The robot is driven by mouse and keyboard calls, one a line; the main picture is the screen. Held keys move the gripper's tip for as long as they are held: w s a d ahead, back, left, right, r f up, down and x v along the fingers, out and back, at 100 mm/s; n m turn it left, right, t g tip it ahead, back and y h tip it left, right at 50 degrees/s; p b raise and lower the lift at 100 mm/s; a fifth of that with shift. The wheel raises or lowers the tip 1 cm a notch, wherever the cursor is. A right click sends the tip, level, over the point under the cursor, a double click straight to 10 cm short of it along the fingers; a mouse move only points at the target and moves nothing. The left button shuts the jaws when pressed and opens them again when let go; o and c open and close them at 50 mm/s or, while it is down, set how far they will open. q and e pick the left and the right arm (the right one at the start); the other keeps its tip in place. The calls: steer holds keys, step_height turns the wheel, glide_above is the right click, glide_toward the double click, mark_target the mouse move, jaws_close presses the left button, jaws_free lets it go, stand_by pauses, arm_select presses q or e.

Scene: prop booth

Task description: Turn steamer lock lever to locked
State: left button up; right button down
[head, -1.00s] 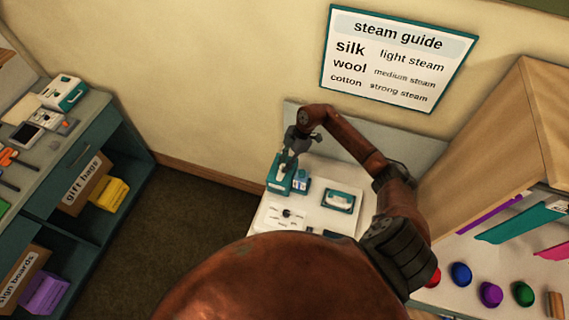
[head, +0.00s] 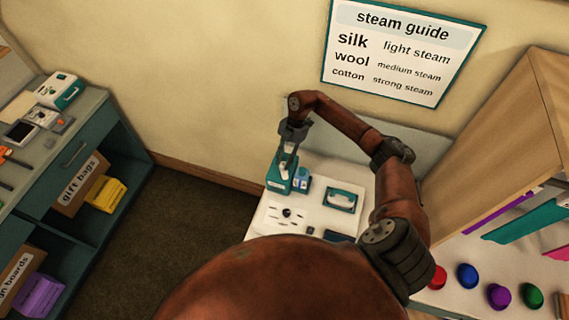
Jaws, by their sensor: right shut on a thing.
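The steamer (head: 276,183) is a small teal and white unit. It stands upright at the back left of the white table (head: 322,222). My right gripper (head: 288,150) reaches down to the steamer's top from above and is shut on it, apparently at the lock lever. The fingers and my wrist hide the lever, so its angle cannot be told. My left gripper is not in view.
A small blue and white bottle (head: 302,179) stands close beside the steamer. A teal tray (head: 341,209) with a white item lies to the right. A white plate with dark marks (head: 273,216) lies in front. A wooden cabinet (head: 500,135) stands right of my arm.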

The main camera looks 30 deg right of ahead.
steer(key=n+g+b, duration=0.1)
steer(key=n+b, duration=0.1)
steer(key=n, duration=0.1)
steer(key=n+g+h+b, duration=0.1)
steer(key=n+b, duration=0.2)
steer(key=shift+w+a+f+n, duration=0.1)
steer(key=shift+w+f+n, duration=0.05)
steer(key=shift+n, duration=0.15)
steer(key=n+h+b, duration=0.1)
steer(key=n+b, duration=0.1)
steer(key=n, duration=0.1)
steer(key=shift+a+g+h, duration=0.1)
steer(key=shift+g+h, duration=0.2)
steer(key=shift+n+h+b, duration=0.5)
steer(key=shift+n+b, duration=0.1)
steer(key=shift+n, duration=0.8)
steer(key=c, duration=1.7)
jaws_free()
steer(key=shift+c, duration=0.2)
